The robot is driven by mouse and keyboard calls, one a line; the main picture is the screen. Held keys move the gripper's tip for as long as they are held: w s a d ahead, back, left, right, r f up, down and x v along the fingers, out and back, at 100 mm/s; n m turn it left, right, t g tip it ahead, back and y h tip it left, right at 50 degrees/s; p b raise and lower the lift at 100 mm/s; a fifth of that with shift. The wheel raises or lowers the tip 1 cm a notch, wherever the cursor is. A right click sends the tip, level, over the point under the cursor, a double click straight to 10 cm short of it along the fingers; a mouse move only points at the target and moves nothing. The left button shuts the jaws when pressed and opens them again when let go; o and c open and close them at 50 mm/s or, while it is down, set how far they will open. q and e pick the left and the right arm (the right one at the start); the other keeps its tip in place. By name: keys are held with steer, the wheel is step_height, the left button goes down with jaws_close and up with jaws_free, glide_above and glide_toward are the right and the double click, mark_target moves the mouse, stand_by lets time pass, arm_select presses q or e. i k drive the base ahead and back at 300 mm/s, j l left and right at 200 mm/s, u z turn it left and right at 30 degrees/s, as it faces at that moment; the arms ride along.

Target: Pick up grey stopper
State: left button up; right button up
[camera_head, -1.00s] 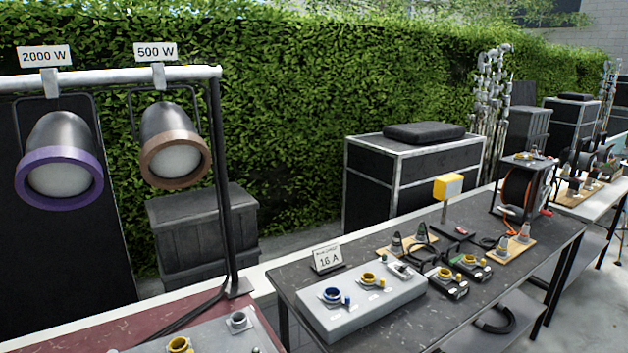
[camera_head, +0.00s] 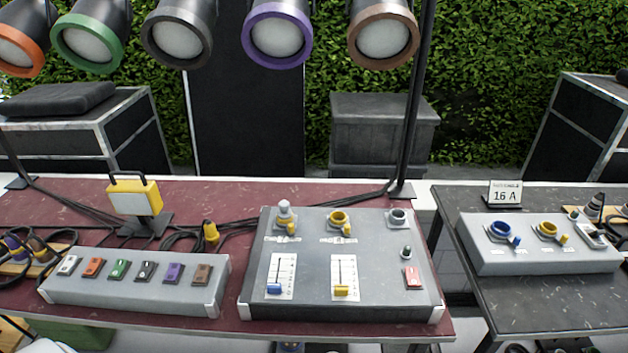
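A small dark grey stopper (camera_head: 406,252) stands on the right part of the grey control panel (camera_head: 315,250), just below a grey ring socket (camera_head: 398,217) and above a red switch (camera_head: 412,277). Its exact shape is too small to tell. A light grey plug-like piece (camera_head: 284,211) stands in the panel's upper left socket, with a yellow stopper (camera_head: 291,229) beside it. Another yellow stopper (camera_head: 347,230) is beside the yellow ring socket (camera_head: 338,218). Neither of my grippers is in view.
A switch box (camera_head: 135,282) with several coloured switches is left of the panel. A yellow work lamp (camera_head: 134,199) and loose cables stand behind it. A dark table (camera_head: 545,311) with a 16 A sign (camera_head: 504,193) is at right. Lamps hang above the red tabletop (camera_head: 447,335).

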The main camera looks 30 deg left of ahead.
mark_target(284, 213)
steer(key=u, duration=1.1)
